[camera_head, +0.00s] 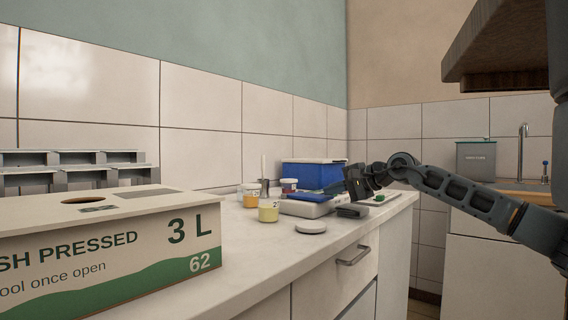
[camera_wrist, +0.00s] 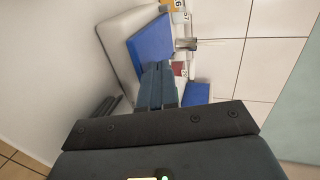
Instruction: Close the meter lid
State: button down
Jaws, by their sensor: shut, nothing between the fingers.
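A low white device (camera_head: 306,207) with a dark blue top lies on the counter, just left of my gripper (camera_head: 353,186) in the head view. In the wrist view, a white rounded body (camera_wrist: 113,38) carries a flat blue panel (camera_wrist: 150,37); this looks like the same device. My gripper's fingers (camera_wrist: 158,68) are together, empty, and overlap the panel's lower edge in that view. I cannot tell whether they touch it. I cannot say for sure which part is the meter lid or how far open it is. My gripper hides part of the area.
A blue box (camera_head: 313,173) stands behind the device, near the wall. A dark grey block (camera_head: 352,211) lies below my gripper. A large carton (camera_head: 110,245) fills the near left counter.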

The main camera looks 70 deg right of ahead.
jog(key=shift+s+f+t+b, duration=0.1)
jog(key=shift+f+t+b, duration=0.25)
jog(key=shift+b, duration=0.25)
